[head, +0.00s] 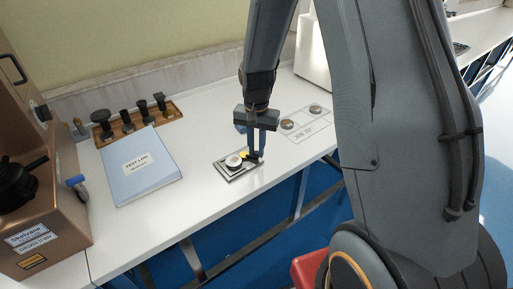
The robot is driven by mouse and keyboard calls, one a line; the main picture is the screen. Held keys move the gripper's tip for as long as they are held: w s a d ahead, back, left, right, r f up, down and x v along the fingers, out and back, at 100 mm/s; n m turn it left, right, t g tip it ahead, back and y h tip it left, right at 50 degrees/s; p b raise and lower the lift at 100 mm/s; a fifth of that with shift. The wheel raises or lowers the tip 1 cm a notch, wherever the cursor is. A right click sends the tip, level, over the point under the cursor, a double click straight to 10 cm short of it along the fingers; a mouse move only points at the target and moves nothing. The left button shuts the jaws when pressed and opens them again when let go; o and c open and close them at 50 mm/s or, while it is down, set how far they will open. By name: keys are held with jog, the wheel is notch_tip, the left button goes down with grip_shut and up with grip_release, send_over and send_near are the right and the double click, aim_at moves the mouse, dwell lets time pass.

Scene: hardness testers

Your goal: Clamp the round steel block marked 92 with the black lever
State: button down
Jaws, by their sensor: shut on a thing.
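A round steel block (234,162) with a pale top sits on a small grey clamp plate (225,174) near the front of the white bench. Its marking is too small to read. My gripper (258,156) points down at the right side of the plate, beside the block. It is shut on the black lever, which is mostly hidden by the fingers. A small yellow part (244,154) shows between the block and the fingers. I cannot tell whether the clamp presses on the block.
A blue test log binder (140,168) lies left of the plate. Behind it is a wooden rack (168,113) of black-topped tools. A brown tester (50,205) stands far left. A marked mat (308,122) with round blocks lies right.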

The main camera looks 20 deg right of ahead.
jog(key=n, duration=0.3)
jog(key=shift+w+d+p, duration=0.25)
jog(key=shift+w+p, duration=0.1)
jog(key=shift+w, duration=0.05)
jog(key=n, duration=0.1)
jog(key=w+n, duration=0.1)
jog(key=n, duration=0.1)
jog(key=shift+w+d+n, duration=0.1)
jog(key=shift+w+n, duration=0.05)
jog(key=shift+n, duration=0.15)
jog(key=n, duration=0.1)
jog(key=w+n, duration=0.1)
jog(key=n, duration=0.1)
jog(key=shift+w+p, duration=0.1)
jog(key=shift+p, duration=0.2)
jog(key=shift+w+a+n, duration=0.15)
jog(key=shift+w+n, duration=0.15)
jog(key=shift+n, duration=0.7)
jog(key=shift+w+a+n, duration=0.15)
jog(key=shift+w+n, duration=0.15)
jog(key=shift+n, duration=0.7)
jog(key=c, duration=1.7)
grip_release()
jog(key=shift+o, duration=0.2)
